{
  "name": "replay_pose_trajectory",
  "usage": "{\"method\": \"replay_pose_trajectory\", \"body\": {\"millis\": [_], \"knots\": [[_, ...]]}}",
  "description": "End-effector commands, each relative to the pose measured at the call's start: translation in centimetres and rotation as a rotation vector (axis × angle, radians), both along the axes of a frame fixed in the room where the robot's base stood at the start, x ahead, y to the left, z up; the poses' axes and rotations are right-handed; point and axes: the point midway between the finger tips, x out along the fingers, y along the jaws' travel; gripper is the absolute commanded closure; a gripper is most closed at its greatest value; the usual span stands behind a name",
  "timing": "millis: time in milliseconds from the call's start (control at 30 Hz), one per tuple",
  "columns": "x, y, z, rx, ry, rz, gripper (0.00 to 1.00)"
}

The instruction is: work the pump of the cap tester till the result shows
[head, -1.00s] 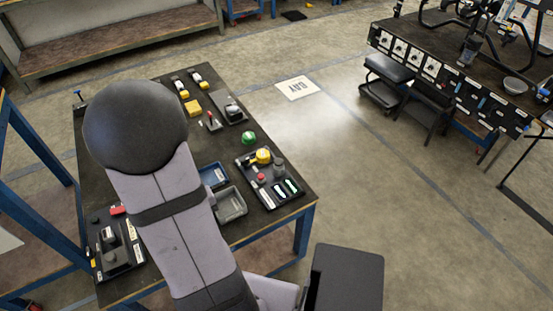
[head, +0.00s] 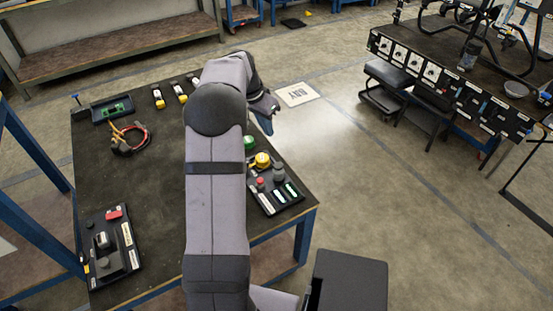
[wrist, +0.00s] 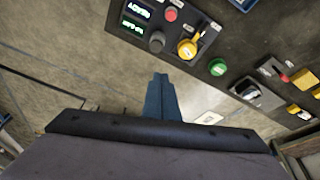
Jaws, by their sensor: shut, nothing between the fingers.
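A black panel (head: 266,206) on the table's right side, which looks like the cap tester, carries a yellow round part (head: 262,160), a red button (head: 260,181), a dark grey knob (head: 279,173) and lit green-and-white strips (head: 291,190). In the wrist view the panel (wrist: 207,35) is at the top, with the yellow part (wrist: 188,48), red button (wrist: 171,14) and grey knob (wrist: 157,41). I cannot read the strips or tell which part is the pump. My gripper (head: 267,125) is shut and empty, beyond the table's right edge, apart from the panel. Its blue fingers (wrist: 159,80) point toward the panel's side.
A green round cap (head: 250,142) lies just behind the panel. A second black panel (head: 111,240) is at the front left. A coiled cable (head: 131,137) and a tray with a green board (head: 112,109) are at the back left. The table's middle left is clear.

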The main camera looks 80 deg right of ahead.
Motion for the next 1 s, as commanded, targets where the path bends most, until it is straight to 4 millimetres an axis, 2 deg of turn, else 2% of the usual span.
{"method": "replay_pose_trajectory", "body": {"millis": [200,333,833,1000], "knots": [[-0.72,1.11,-0.23,-0.002,-0.025,-0.238,1.00],[-0.76,1.24,-0.25,-0.012,-0.042,-0.313,1.00],[-0.75,1.23,-0.31,-0.019,-0.050,-0.347,1.00],[-0.91,1.13,-1.03,-0.016,-0.049,-0.347,1.00]]}}
